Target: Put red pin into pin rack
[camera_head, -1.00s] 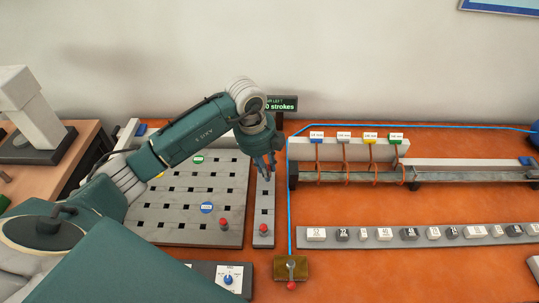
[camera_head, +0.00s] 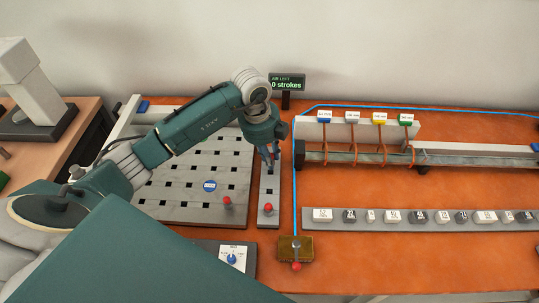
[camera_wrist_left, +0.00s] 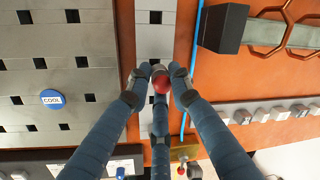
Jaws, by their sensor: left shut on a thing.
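My left gripper (camera_head: 270,158) is over the far part of the narrow grey pin rack (camera_head: 268,222). In the left wrist view its fingers (camera_wrist_left: 160,78) are closed around a red pin (camera_wrist_left: 161,84), whose round red head shows between the fingertips. The rack (camera_wrist_left: 155,38) runs below it with square holes; whether the pin's lower end is in a hole is hidden. Another red pin (camera_head: 268,208) stands upright at the near end of the rack. One more red pin (camera_head: 227,202) stands in the perforated board beside it. My right gripper is not in view.
The perforated board (camera_head: 190,211) with a blue disc (camera_head: 209,185) lies left of the rack. A blue cable (camera_head: 295,190) and the heater rail (camera_head: 350,158) with copper coils are to the right. A red-knobbed lever box (camera_head: 290,247) is in front, a display (camera_head: 287,82) behind.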

